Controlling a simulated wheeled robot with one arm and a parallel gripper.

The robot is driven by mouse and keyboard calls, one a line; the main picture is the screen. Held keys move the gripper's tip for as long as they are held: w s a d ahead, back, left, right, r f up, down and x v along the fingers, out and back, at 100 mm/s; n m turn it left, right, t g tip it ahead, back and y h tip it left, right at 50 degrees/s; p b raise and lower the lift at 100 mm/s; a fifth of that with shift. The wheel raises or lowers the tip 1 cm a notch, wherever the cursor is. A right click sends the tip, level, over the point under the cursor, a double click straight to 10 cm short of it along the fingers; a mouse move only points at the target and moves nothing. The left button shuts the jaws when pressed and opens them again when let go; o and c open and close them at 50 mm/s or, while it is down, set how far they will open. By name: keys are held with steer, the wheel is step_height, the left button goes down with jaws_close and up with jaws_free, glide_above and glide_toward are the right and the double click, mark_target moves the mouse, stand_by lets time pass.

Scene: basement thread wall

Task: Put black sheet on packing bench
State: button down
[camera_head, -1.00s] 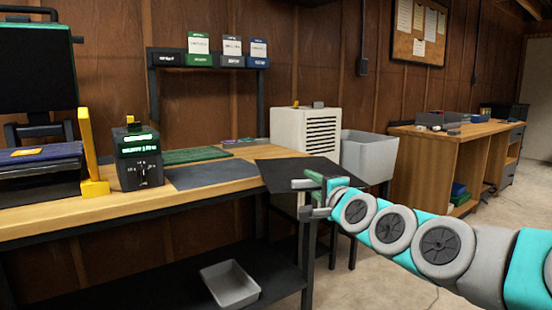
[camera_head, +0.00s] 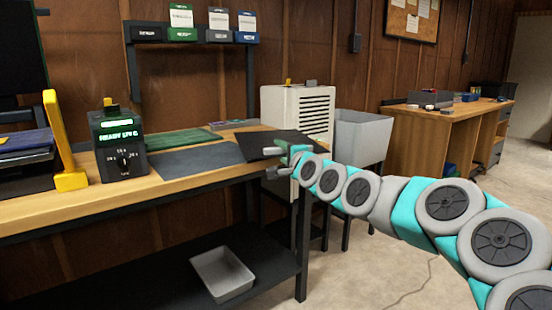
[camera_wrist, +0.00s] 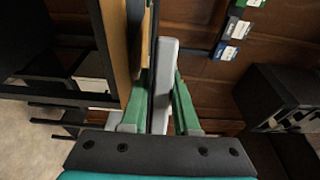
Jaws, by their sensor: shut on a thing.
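The black sheet (camera_head: 275,143) is a thin dark panel, held roughly flat at the right end of the near wooden bench (camera_head: 60,210). My gripper (camera_head: 284,161) is shut on its near right edge. The sheet's left part overlaps the bench top in the head view; I cannot tell whether it touches. In the wrist view, my gripper's green fingers (camera_wrist: 158,105) stand either side of a thin dark edge, which looks like the sheet seen edge-on. Another wooden bench (camera_head: 430,145) stands at the back right. No label shows which is the packing bench.
A dark grey mat (camera_head: 195,160), a green board (camera_head: 185,139) and a control box (camera_head: 119,145) lie on the near bench. A white slatted unit (camera_head: 300,110) and a grey bin (camera_head: 360,135) stand behind the sheet. A grey tray (camera_head: 222,273) is on the lower shelf. Floor at right is open.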

steer(key=shift+d+x, duration=0.2)
steer(key=shift+x, duration=1.8)
steer(key=shift+w+f, duration=0.15)
steer(key=shift+f, duration=2)
steer(key=c, duration=0.7)
jaws_free()
steer(key=shift+o, duration=0.2)
steer(key=v, duration=1.2)
steer(key=shift+b, duration=0.35)
